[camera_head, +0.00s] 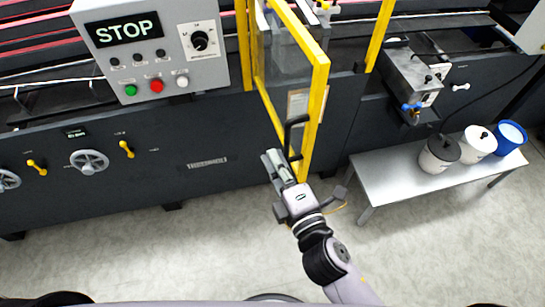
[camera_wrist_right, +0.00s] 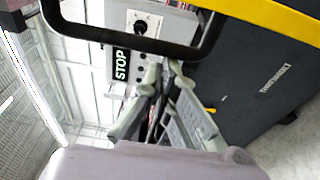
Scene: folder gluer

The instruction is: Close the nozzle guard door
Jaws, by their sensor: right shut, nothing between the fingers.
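The nozzle guard door (camera_head: 322,95) is a clear panel in a yellow frame. It stands swung open, jutting out from the machine towards me. Its black bar handle (camera_head: 289,136) sits low on the outer part of the frame. My right gripper (camera_head: 272,158) is shut and empty, just below and left of the handle. In the right wrist view the handle (camera_wrist_right: 140,44) crosses above the closed fingertips (camera_wrist_right: 168,68), with the yellow frame (camera_wrist_right: 275,14) at upper right. I cannot tell whether the fingers touch the handle. My left gripper is out of view.
A grey control box (camera_head: 155,65) with a STOP display is at upper left. Handwheels and yellow levers line the dark machine front (camera_head: 220,140). A small table (camera_head: 385,180) with white and blue pots stands at right. The floor in front is clear.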

